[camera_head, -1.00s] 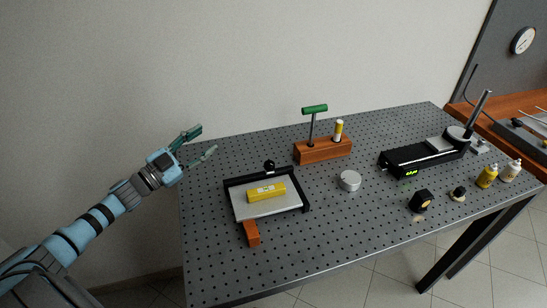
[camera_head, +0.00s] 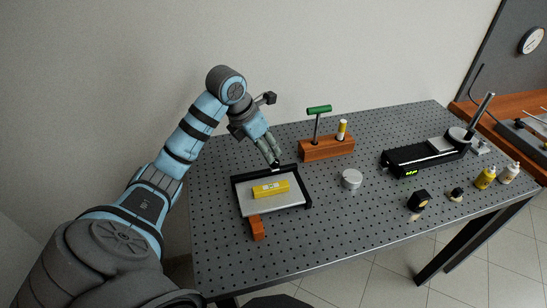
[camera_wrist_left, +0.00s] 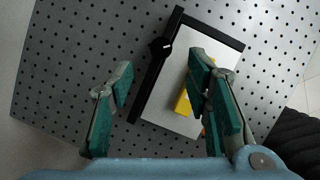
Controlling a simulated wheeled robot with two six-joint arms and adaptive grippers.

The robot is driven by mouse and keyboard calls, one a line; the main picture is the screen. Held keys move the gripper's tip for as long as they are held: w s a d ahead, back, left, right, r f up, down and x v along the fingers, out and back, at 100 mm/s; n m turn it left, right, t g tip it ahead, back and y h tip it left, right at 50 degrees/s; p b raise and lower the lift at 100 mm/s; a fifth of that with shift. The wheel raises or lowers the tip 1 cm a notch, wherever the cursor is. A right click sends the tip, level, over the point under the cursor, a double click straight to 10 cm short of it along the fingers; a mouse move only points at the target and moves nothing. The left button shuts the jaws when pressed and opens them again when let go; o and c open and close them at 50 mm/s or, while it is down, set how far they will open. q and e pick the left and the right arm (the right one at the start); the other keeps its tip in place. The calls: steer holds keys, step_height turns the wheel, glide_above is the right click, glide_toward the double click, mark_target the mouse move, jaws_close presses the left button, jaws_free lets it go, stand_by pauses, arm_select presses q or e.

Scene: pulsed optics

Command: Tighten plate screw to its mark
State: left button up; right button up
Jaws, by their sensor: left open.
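A grey plate (camera_head: 285,203) in a black frame lies on the perforated table, with a yellow block (camera_head: 270,188) on it. A small dark round screw knob (camera_wrist_left: 160,47) sits on one bar of the frame. My left gripper (camera_head: 272,155) is open over the knob end of the frame and partly hides the knob in the head view. Any mark on the knob is too small to make out. My right gripper is not in view.
A wooden block (camera_head: 327,149) holds a green T-handle tool (camera_head: 319,110) and a yellow-and-white tube just right of the frame. A silver disc (camera_head: 351,179) and a black instrument (camera_head: 425,156) stand further right. A small orange-brown block (camera_head: 257,228) touches the frame's near side.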

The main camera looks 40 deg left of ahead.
mark_target(274, 164)
arm_select(q)
steer(key=x, duration=0.6)
steer(key=shift+w+d+f, duration=0.1)
steer(key=shift+f, duration=0.2)
jaws_close()
steer(key=shift+m+b, duration=0.3)
steer(key=m+h+b, duration=0.1)
steer(key=m, duration=0.2)
steer(key=shift+w+g, duration=0.1)
steer(key=shift+g, duration=0.3)
steer(key=shift+a+m+g+h+b, duration=0.15)
steer(key=shift+m+g+h+b, duration=0.2)
steer(key=shift+m, duration=0.65)
steer(key=shift+a+m+g+h+b, duration=0.15)
steer(key=shift+m+h, duration=0.3)
steer(key=shift+m, duration=0.55)
